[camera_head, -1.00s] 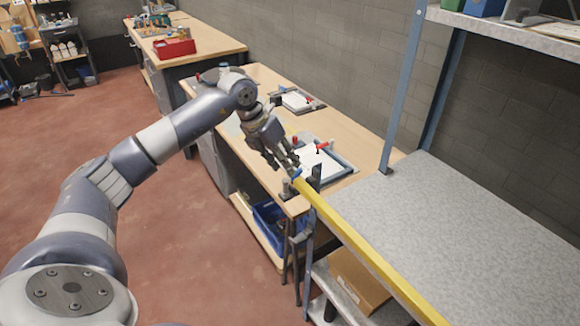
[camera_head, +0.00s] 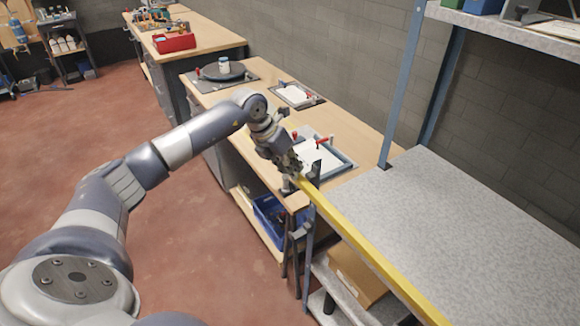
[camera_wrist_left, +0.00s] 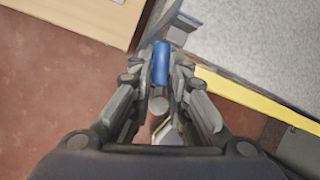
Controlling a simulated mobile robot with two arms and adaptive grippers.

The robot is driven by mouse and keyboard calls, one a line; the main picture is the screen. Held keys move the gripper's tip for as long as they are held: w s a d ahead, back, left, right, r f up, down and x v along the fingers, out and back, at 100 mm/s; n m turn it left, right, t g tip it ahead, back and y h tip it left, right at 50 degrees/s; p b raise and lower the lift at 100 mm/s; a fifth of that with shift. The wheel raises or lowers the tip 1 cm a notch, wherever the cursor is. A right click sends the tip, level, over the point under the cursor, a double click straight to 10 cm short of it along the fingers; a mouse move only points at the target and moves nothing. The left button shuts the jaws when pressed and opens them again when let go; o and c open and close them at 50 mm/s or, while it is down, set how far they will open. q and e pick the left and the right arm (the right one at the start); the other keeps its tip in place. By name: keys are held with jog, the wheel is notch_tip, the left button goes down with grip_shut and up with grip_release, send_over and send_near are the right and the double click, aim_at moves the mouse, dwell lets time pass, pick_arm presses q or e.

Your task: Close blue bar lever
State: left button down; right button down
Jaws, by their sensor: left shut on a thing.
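The blue bar lever (camera_wrist_left: 161,64) shows in the left wrist view as a short blue cylinder between my fingertips. My left gripper (camera_wrist_left: 160,85) is shut on it, with a finger on each side. A pale round end (camera_wrist_left: 158,104) shows below the lever between the fingers in the wrist view. My right gripper is in neither view.
A grey shelf top (camera_head: 450,230) with a yellow edge (camera_head: 370,255) lies to the right. A framed white plate with red-handled clamps (camera_head: 318,158) sits on the wooden bench (camera_head: 225,90) behind the gripper. A blue bin (camera_head: 270,215) stands below. Floor to the left is clear.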

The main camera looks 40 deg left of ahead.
pick_arm(q)
jog(key=shift+d+f+m+g+h+b, duration=0.15)
jog(key=shift+m+g+h+b, duration=0.2)
jog(key=shift+m+b, duration=0.6)
jog(key=shift+d+r+m+h+b, duration=0.2)
jog(key=shift+m+h+b, duration=0.2)
jog(key=shift+m, duration=0.55)
jog(key=c, duration=1.6)
grip_release()
jog(key=shift+g, duration=0.25)
jog(key=shift+o, duration=0.2)
jog(key=v, duration=1.2)
